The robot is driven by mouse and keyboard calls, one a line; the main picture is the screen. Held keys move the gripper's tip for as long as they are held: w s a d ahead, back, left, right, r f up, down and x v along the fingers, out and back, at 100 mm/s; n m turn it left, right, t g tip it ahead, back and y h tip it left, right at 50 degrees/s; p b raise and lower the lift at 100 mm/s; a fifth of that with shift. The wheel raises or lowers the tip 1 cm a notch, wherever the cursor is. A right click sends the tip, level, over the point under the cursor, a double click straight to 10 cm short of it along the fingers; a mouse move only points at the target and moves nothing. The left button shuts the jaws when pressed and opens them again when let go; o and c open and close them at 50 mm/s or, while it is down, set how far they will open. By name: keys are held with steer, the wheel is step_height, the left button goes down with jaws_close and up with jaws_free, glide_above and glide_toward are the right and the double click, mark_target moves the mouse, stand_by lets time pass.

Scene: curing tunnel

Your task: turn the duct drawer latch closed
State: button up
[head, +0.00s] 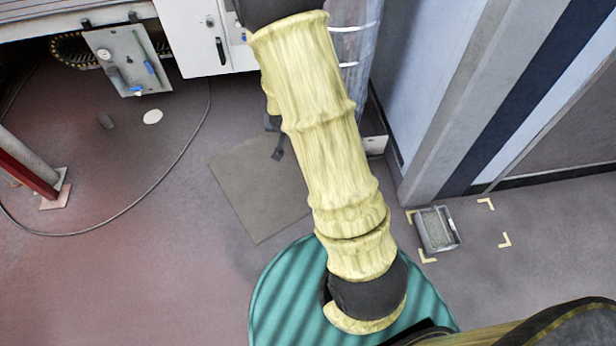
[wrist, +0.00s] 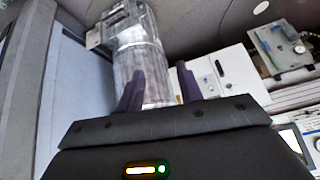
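My gripper (wrist: 160,68) shows in the wrist view with its two dark purple fingers apart and nothing held between them. In the head view the gripper is out of frame past the top edge. A small dark handle (head: 220,50), which may be the duct drawer latch, sits on a white cabinet front (head: 196,40) at the top. It looks roughly lengthwise on that front. A similar dark handle shows in the wrist view (wrist: 219,68), right of my fingers and apart from them. I cannot tell for sure whether it is the latch or whether it is closed.
A clear, ribbed duct (wrist: 140,62) lies behind my fingers and also shows in the head view (head: 356,45). A gauge panel (head: 125,60) hangs left of the cabinet. A hose loops over the floor. A grey tray (head: 437,230) stands by the right wall.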

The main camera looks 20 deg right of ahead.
steer(key=w+d+f+m+t+h+b, duration=0.1)
steer(key=w+d+f+t+h+b, duration=0.15)
steer(key=f+b, duration=0.6)
steer(key=w+d+f+t+h+b, duration=0.15)
steer(key=d+f+b, duration=0.25)
steer(key=f, duration=1)
steer(key=w+d+f+m+t+h+b, duration=0.1)
steer(key=w+d+f+b, duration=0.15)
steer(key=f+b, duration=0.7)
steer(key=s+f+n+t+y+b, duration=0.1)
steer(key=f+b, duration=0.4)
steer(key=f, duration=0.7)
steer(key=s+f+n+t+y+b, duration=0.1)
steer(key=s+f+n+t+b, duration=0.2)
steer(key=f, duration=0.8)
steer(key=d+t+b, duration=0.1)
steer(key=t+b, duration=0.1)
steer(key=b, duration=0.1)
steer(key=shift+s+f, duration=0.15)
steer(key=shift+f, duration=0.25)
steer(key=shift+b, duration=0.3)
steer(key=b+x, duration=0.9)
steer(key=x, duration=0.8)
steer(key=shift+w+b, duration=0.25)
steer(key=shift+b, duration=0.05)
